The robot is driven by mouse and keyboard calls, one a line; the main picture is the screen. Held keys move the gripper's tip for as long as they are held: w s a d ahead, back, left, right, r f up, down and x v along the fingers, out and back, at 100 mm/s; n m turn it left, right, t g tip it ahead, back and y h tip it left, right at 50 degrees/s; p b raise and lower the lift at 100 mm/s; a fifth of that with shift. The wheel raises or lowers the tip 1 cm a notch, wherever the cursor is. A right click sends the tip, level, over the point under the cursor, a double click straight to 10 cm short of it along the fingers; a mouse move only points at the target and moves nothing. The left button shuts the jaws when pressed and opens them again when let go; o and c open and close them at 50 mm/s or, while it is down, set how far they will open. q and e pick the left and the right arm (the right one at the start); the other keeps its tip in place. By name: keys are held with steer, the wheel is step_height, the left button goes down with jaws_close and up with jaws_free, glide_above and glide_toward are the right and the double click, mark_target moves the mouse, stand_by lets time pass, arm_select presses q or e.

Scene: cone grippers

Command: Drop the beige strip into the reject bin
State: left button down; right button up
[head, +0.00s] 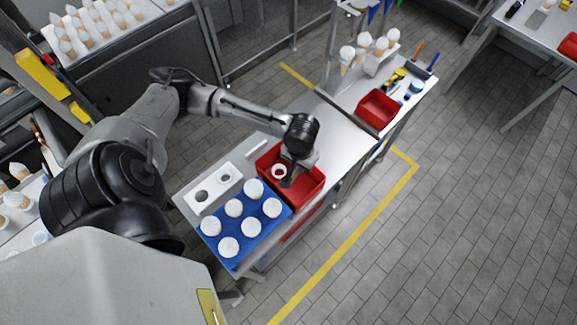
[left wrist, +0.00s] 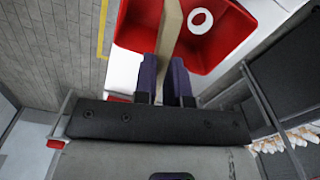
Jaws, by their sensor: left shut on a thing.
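The beige strip (left wrist: 171,28) is held between the dark fingers of my left gripper (left wrist: 167,78), as the left wrist view shows. It sticks out past the fingertips over the red bin (left wrist: 135,22). In the head view, my left gripper (head: 290,180) is above the red bin (head: 310,196), and I cannot make out the held strip there. A white ring-shaped piece (left wrist: 201,21) lies in the bin and shows in the head view too (head: 279,171). My right gripper is not in view.
A blue tray (head: 228,262) with several white rounded pieces stands beside the bin. A white block with two holes (head: 213,190) is behind the tray. A smaller red bin (head: 378,109) and tools stand farther along the bench. Between the bins, the bench top (head: 340,138) is clear.

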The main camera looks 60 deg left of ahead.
arm_select(q)
steer(key=a+f+n+b, duration=0.2)
steer(key=a+f+b, duration=0.5)
steer(key=f+b, duration=0.2)
steer(key=shift+s+f+b, duration=0.15)
steer(key=shift+f+b, duration=0.25)
steer(key=shift+b, duration=0.7)
steer(key=c, duration=1.1)
jaws_free()
steer(key=shift+r, duration=0.15)
step_height(320, 180, up, 14)
steer(key=p, duration=0.1)
steer(key=shift+f, duration=0.2)
steer(key=shift+d, duration=0.1)
